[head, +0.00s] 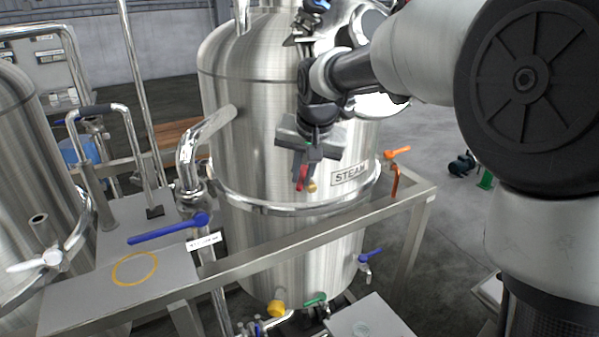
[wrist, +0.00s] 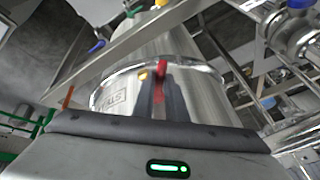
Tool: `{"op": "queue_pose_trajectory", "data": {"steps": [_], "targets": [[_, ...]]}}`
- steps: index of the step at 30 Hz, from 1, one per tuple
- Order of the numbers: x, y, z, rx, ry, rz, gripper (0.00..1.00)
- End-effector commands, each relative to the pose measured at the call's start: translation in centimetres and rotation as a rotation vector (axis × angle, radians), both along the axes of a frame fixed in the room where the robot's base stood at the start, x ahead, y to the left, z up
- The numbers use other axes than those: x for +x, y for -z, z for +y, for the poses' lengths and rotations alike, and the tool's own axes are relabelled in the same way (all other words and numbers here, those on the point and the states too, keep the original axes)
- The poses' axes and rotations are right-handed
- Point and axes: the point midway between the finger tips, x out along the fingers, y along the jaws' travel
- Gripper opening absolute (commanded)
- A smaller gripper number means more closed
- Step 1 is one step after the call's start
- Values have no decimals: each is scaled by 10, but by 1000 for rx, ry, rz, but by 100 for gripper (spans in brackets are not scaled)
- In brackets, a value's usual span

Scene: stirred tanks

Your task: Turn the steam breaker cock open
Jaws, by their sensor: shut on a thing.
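A small cock with a red lever (head: 302,178) and a brass-yellow part (head: 312,186) sits on the front of the steel tank (head: 250,120), left of a plate reading "STEAM" (head: 350,174). The rest of the plate's text is hidden or too small to read. My gripper (head: 306,163) points down in front of the tank, shut on the red lever. In the wrist view the red lever (wrist: 162,70) stands between the two dark fingers (wrist: 160,92), with the yellow part beside it. The cock's body is mostly hidden by my fingers.
A steel frame rail (head: 320,235) crosses in front of the tank. An orange-handled valve (head: 397,152) stands right of it, a blue lever (head: 168,229) on the left. Blue, green and yellow fittings sit low on the tank. Pipes crowd the left side.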

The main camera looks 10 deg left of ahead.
Motion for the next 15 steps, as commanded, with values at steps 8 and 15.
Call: {"op": "queue_pose_trajectory", "data": {"steps": [8, 15], "targets": [[0, 0, -1, 1, -15, 1, 0], [0, 0, -1, 0, -14, 0, 15]]}}
